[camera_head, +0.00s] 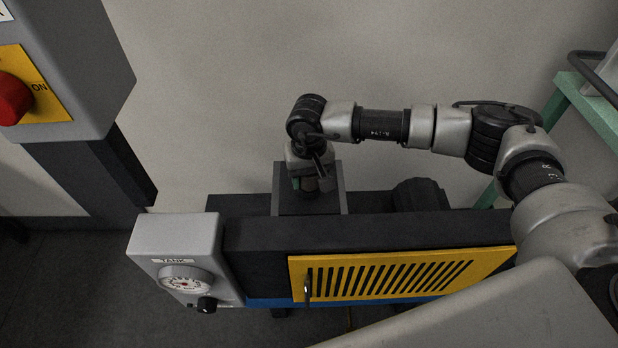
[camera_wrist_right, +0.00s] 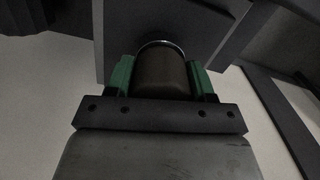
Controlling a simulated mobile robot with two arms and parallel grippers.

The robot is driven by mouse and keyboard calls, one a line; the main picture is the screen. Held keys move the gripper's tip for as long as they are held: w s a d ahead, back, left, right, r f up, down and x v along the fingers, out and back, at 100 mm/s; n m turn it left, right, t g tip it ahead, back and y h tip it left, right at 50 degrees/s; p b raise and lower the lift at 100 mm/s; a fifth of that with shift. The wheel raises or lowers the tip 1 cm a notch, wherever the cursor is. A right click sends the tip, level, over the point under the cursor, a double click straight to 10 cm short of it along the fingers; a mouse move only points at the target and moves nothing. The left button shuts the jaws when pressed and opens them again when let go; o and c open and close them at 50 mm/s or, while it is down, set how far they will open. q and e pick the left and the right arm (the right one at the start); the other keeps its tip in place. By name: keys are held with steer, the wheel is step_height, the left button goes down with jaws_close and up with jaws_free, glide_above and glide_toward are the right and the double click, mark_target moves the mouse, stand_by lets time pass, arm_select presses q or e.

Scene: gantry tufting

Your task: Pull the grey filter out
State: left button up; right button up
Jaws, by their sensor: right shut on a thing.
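The filter (camera_wrist_right: 162,82) shows in the right wrist view as a dark grey-brown cylinder, with a pale ring at its far end against a grey block (camera_wrist_right: 215,35). My right gripper (camera_head: 308,186) points down at the grey box (camera_head: 278,195) behind the machine. Its green fingers are shut on the filter, one on each side. In the head view the wrist and fingers hide most of the filter. I cannot tell how deep it sits in the block. My left gripper is not in view.
A dark machine has a yellow slotted panel (camera_head: 375,276) with a handle and a tank gauge box (camera_head: 175,240) in front. A grey cabinet with a red switch (camera_head: 14,98) stands left. A green frame (camera_head: 592,105) is at right. The wall behind is bare.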

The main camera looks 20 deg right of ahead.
steer(key=shift+n+b, duration=0.35)
steer(key=shift+n, duration=0.35)
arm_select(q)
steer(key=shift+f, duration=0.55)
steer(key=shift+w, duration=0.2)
arm_select(e)
steer(key=shift+n+b, duration=0.35)
steer(key=shift+n, duration=0.05)
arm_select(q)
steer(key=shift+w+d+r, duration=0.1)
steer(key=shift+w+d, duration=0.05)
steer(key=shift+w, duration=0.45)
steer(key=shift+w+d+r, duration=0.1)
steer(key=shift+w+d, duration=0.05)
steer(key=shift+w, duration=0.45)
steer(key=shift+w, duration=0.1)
